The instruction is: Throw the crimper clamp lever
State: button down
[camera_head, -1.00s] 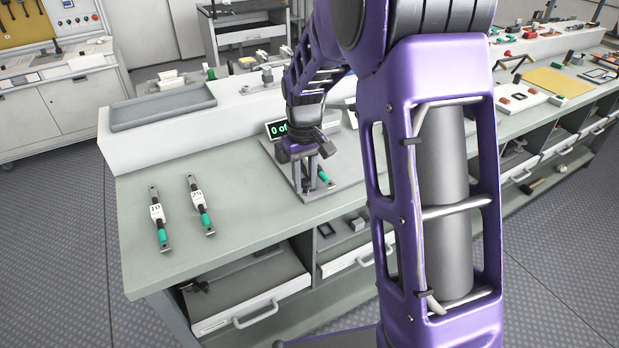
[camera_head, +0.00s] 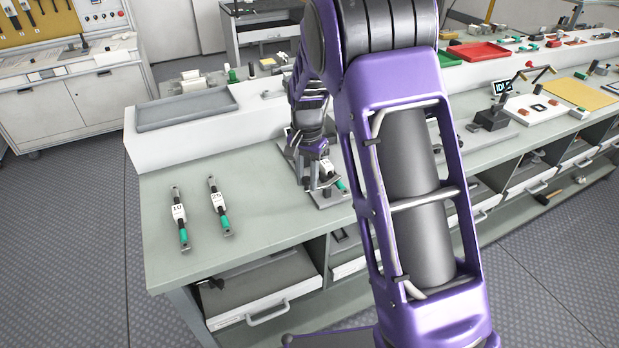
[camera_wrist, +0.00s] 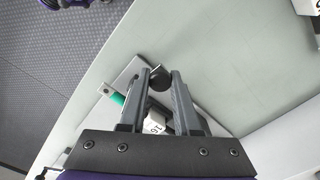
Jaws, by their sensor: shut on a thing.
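In the wrist view my gripper (camera_wrist: 161,84) is closed with a dark round knob (camera_wrist: 159,76) between its fingertips. The knob looks like the end of a lever; the rest of that lever is hidden. A fuse with a green end (camera_wrist: 118,98) and a white number label (camera_wrist: 154,127) lies under the fingers on a grey base plate (camera_wrist: 127,75). In the head view my gripper (camera_head: 316,178) is low over this fixture on the bench. The green end of the fuse (camera_head: 341,186) shows beside it, and my arm hides much of the fixture.
Two fuses, labelled 10 (camera_head: 179,212) and 25 (camera_head: 218,200), lie on the bench left of the fixture. A grey tray (camera_head: 186,109) sits on the raised back ledge. A black device (camera_head: 490,119) with a small display stands to the right. Bench between is clear.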

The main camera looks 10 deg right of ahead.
jog(key=shift+w+m+p, duration=0.3)
jog(key=shift+w+m, duration=0.2)
jog(key=shift+m, duration=0.4)
jog(key=c, duration=0.6)
grip_release()
jog(key=shift+r, duration=0.1)
notch_tip(320, 180, up, 17)
jog(key=shift+r+p, duration=0.15)
jog(key=shift+p, duration=0.25)
